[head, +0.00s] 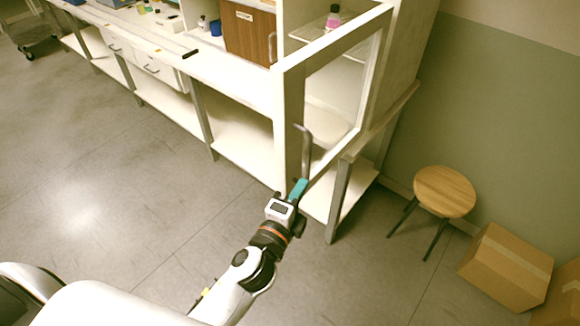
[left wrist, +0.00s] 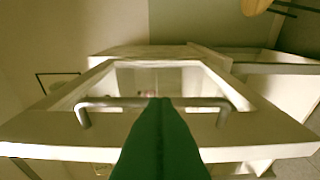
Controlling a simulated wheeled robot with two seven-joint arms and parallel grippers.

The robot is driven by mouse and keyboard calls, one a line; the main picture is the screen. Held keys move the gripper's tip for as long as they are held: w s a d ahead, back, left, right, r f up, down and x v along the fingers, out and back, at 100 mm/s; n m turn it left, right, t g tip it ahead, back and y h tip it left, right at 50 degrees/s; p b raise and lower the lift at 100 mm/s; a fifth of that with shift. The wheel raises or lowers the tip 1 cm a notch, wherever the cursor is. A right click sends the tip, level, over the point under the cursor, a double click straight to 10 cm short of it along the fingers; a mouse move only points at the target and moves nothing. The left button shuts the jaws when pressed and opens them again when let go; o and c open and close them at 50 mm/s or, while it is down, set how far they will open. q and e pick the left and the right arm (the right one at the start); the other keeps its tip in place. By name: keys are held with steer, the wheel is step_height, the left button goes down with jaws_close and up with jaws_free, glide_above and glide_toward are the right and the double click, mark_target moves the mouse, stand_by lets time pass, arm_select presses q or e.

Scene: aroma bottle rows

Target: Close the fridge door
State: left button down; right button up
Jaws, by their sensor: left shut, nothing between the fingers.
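The fridge door (head: 292,115) has a white frame around a clear pane and stands open, angled out from the white cabinet at the right end of the bench. Its grey bar handle (head: 306,145) is on the outer edge; the handle also shows across the left wrist view (left wrist: 105,102). My left gripper (head: 298,188) is shut and empty, its teal fingers at the lower end of the handle. In the left wrist view the fingers (left wrist: 160,135) overlap the middle of the bar. I cannot tell whether they touch it. My right gripper is out of view.
A pink bottle (head: 332,20) stands on a shelf inside the fridge. The long white bench (head: 225,85) runs to the upper left. A wooden stool (head: 445,191) and a cardboard box (head: 507,266) stand at the right.

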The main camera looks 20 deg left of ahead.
mark_target(289, 173)
arm_select(q)
steer(key=w, duration=0.1)
steer(key=w+p, duration=0.1)
steer(key=w, duration=0.1)
steer(key=shift+a+r, duration=0.15)
steer(key=shift+w+a+f+p, duration=0.1)
steer(key=shift+w+a+p, duration=0.15)
steer(key=shift+a, duration=0.55)
steer(key=shift+w+a+f+p, duration=0.1)
steer(key=shift+w+a+p, duration=0.15)
steer(key=shift+a, duration=0.55)
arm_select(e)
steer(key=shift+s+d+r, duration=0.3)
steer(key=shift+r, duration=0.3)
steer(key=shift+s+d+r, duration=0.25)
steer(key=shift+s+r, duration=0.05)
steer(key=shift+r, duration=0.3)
